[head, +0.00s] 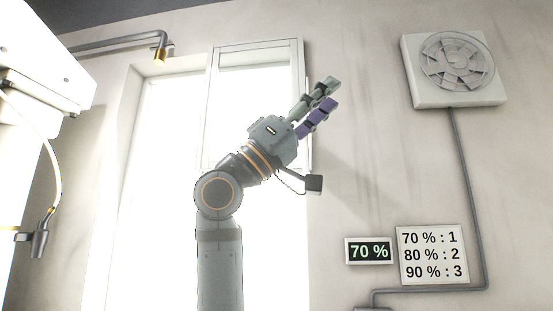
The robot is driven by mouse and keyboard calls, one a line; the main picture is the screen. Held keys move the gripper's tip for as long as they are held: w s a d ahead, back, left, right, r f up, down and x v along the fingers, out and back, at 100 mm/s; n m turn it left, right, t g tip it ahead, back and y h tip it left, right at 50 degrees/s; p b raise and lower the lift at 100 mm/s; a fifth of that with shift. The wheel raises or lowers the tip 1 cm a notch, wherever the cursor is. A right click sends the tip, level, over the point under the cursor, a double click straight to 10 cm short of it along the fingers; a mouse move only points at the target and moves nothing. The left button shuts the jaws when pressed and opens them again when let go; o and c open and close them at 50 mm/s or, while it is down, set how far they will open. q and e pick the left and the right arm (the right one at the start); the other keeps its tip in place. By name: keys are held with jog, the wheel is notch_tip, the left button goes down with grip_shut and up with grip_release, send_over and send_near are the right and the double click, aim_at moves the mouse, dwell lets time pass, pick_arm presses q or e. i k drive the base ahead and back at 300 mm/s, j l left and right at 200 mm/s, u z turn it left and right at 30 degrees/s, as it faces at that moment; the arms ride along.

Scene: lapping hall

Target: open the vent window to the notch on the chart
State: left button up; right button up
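The tall bright window has a white-framed panel (257,46) at its upper right; I cannot tell whether this vent panel stands ajar, and no notches can be made out. The chart (433,254) on the right wall reads "70 % : 1", "80 % : 2", "90 % : 3". The small display (369,251) left of it reads "70 %". My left gripper (332,94) is raised in front of the window's right frame, pointing up and right. Its green and purple fingers are apart with nothing seen between them. Whether it touches the frame is unclear. My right gripper is out of view.
A square wall fan (455,68) hangs at the upper right, with a grey conduit (471,190) running down from it. A pipe with a brass end (160,55) is at the upper left. White equipment (40,65) with a hanging cable fills the left edge.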

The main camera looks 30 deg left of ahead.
aim_at(206, 164)
jog(key=i+j, duration=0.55)
jog(key=j, duration=0.3)
jog(key=i+j, duration=0.55)
jog(key=j, duration=0.3)
jog(key=i+j, duration=0.3)
jog(key=j, duration=0.1)
